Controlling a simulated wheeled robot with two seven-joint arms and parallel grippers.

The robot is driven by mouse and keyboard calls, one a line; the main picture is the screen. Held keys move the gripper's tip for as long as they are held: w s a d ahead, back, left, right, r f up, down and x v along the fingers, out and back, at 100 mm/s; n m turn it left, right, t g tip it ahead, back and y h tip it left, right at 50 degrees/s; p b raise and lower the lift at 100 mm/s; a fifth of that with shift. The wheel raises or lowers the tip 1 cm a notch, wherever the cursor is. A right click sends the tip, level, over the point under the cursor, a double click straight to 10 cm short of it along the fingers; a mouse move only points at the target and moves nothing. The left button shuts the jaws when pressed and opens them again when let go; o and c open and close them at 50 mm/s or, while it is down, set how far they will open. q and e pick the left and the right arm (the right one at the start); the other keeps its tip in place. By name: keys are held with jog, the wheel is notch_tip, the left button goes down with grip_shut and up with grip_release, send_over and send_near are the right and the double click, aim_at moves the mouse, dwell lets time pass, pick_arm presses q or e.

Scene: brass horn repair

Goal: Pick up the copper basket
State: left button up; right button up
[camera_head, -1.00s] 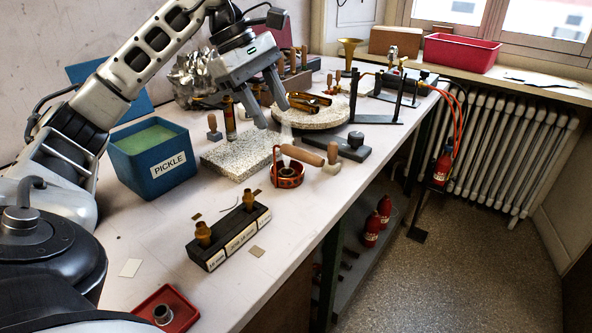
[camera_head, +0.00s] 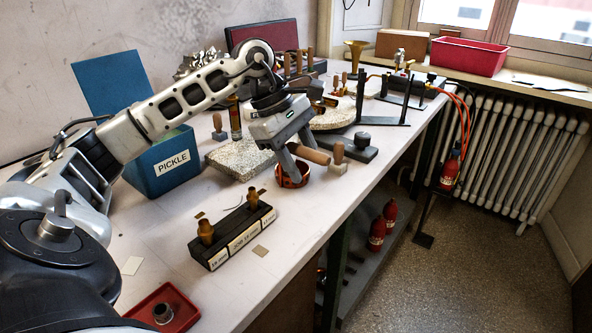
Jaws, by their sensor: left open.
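The copper basket (camera_head: 293,182) is a small round copper-coloured cup on the white bench top. A wooden handle (camera_head: 315,156) shows just above it. My left gripper (camera_head: 296,160) has come down over the basket from above. Its fingers are apart, one at the basket's left side and the other behind the handle. The fingers hide part of the basket and handle, and I cannot tell whether they touch either. My right gripper is out of view.
A black block with brass fittings (camera_head: 232,234) lies in front of the basket. A small wooden-knobbed stamp (camera_head: 338,158) stands just right of it. A speckled slab (camera_head: 236,161) lies behind left, beside the blue PICKLE tub (camera_head: 172,167). The bench's right edge is near.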

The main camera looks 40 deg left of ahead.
pick_arm(q)
jog(key=c, duration=1)
jog(key=shift+r, duration=0.1)
